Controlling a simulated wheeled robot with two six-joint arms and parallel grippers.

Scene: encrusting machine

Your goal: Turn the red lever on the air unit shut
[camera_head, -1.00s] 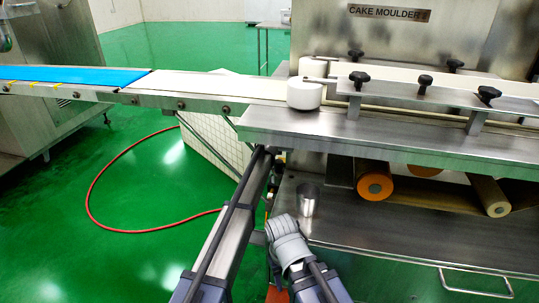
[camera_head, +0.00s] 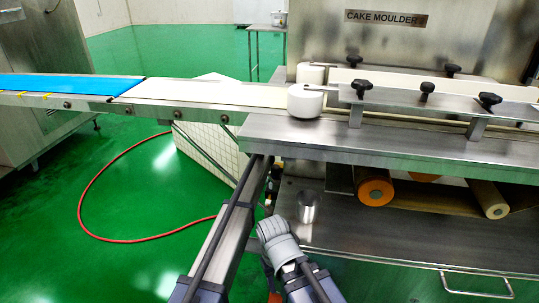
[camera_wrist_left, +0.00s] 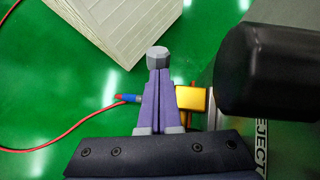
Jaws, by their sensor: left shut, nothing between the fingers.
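A yellow block (camera_wrist_left: 193,98), apparently part of the air unit, shows just right of my left gripper (camera_wrist_left: 157,57) in the left wrist view. A small orange-red bit (camera_wrist_left: 190,118) shows at its lower edge; I cannot tell whether it is the red lever. My left gripper's purple fingers are shut with nothing between them. Their grey tips lie beyond the block in the picture, and contact cannot be told. In the head view the air unit and this gripper are mostly hidden behind my arm and the machine's edge.
A red hose (camera_head: 82,200) curves over the green floor; its blue-red connector (camera_wrist_left: 127,98) lies left of the fingers. A pale tiled box (camera_wrist_left: 120,22) stands beyond. A black cylinder (camera_wrist_left: 268,68) stands close on the right. The machine's steel shelf (camera_head: 330,138) overhangs.

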